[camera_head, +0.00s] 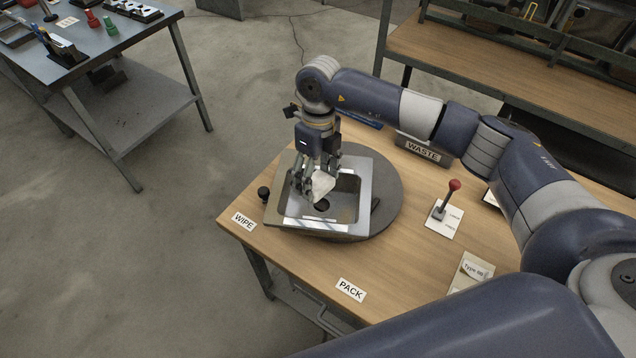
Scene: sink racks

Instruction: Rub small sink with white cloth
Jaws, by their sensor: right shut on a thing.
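The small steel sink (352,222) sits on a dark round plate (386,188) on the wooden table. My right gripper (318,186) points down into the sink's basin from above. It is shut on the white cloth (322,186), which shows as a crumpled white piece between the fingers. The cloth hangs near the dark drain hole; I cannot tell whether it touches the basin. My left gripper is not in view.
A lever with a red knob (454,185), a WASTE bin (422,151) and a labelled packet (470,272) are right of the sink. WIPE (244,220) and PACK (351,289) labels mark the table's front edge. A dark knob (263,193) stands left of the sink.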

